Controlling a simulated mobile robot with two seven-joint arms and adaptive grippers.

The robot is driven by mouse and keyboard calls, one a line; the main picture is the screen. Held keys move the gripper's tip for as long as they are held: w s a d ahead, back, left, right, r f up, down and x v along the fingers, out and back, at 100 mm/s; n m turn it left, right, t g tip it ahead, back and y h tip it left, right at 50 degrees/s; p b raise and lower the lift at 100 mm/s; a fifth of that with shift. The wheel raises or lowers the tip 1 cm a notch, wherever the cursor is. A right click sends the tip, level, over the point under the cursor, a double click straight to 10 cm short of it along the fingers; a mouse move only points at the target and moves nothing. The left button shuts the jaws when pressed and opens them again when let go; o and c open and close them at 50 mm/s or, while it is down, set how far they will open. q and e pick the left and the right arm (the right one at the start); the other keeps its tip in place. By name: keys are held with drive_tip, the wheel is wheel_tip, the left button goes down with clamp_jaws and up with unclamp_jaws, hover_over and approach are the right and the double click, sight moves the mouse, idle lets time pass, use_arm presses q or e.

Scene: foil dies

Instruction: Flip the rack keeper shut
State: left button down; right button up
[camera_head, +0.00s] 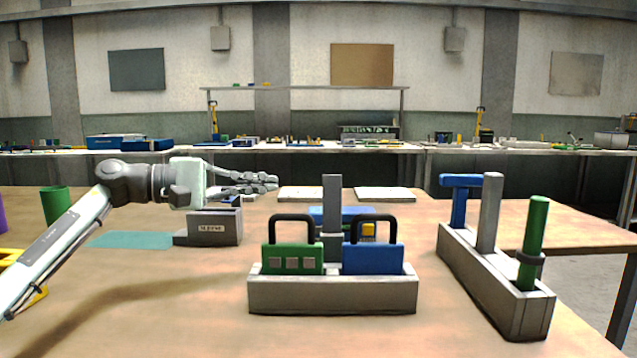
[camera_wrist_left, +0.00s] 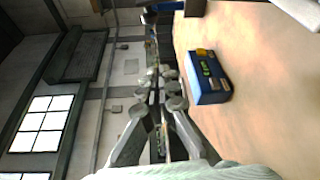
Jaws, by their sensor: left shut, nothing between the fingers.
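A low grey rack (camera_head: 332,294) stands on the table in the middle of the head view. It holds a green die (camera_head: 291,259) on the left and a blue die (camera_head: 373,259) on the right, each with a black handle. A flat grey bar (camera_head: 332,200) stands upright between them; it may be the keeper. My left gripper (camera_head: 277,182) is shut and empty, in the air behind and left of the rack, apart from the bar. Its fingers also show in the wrist view (camera_wrist_left: 172,88). My right gripper is not in view.
A second grey rack (camera_head: 495,284) at right holds a blue T-handled tool (camera_head: 459,203), a grey bar (camera_head: 489,212) and a green rod (camera_head: 533,240). A blue box (camera_wrist_left: 208,78) is near my left fingers in the wrist view. A grey labelled block (camera_head: 213,228) stands below my left wrist.

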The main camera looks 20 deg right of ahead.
sight(332, 203)
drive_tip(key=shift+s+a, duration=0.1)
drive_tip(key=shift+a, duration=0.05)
use_arm(q)
drive_tip(key=s+d+p, duration=0.2)
drive_tip(key=d+p, duration=0.1)
drive_tip(key=d, duration=0.6)
drive_tip(key=shift+s, duration=0.35)
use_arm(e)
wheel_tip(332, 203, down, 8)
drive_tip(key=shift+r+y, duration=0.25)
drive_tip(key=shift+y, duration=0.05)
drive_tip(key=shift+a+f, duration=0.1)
